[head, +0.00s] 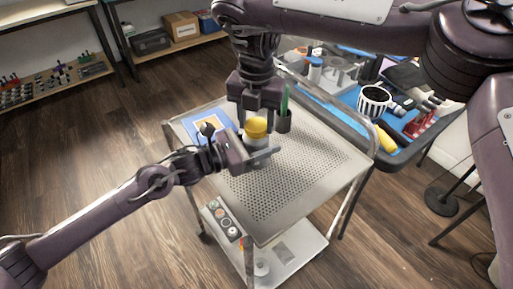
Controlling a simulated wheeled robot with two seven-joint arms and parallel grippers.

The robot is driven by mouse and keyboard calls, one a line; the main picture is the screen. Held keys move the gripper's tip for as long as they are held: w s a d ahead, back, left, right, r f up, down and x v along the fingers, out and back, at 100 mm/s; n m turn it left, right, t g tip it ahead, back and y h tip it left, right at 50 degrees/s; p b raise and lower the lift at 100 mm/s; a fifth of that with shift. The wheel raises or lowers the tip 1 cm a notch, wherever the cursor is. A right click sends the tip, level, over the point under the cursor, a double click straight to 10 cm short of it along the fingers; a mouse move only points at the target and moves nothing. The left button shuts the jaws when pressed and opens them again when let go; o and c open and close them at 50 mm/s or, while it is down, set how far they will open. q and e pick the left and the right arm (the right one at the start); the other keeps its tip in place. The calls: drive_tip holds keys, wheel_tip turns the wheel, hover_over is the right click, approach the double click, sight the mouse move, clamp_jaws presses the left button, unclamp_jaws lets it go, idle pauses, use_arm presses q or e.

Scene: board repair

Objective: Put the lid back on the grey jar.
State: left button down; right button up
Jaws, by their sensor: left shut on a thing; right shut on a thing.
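The grey jar (258,143) stands upright on the perforated top of the metal cart (290,180), near its left side. My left gripper (259,158) comes in from the left and is shut on the jar's lower body, hiding much of it. The yellow lid (256,127) is at the jar's mouth, roughly level. My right gripper (256,116) points down from above and is shut on the lid. I cannot tell whether the lid is seated on the jar or just above it.
A dark cup (283,124) with a green stick stands just right of the jar. The cart's front right is clear. A cluttered table (390,150) adjoins at the back right, with a striped mug (374,102).

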drive_tip(key=m, duration=0.3)
drive_tip(key=shift+m, duration=0.4)
drive_tip(key=o, duration=1.1)
drive_tip(key=shift+o, duration=0.2)
drive_tip(key=shift+r, duration=0.15)
wheel_tip(320, 180, up, 12)
use_arm(q)
drive_tip(key=shift+c, duration=2.1)
unclamp_jaws()
drive_tip(key=shift+a, duration=0.1)
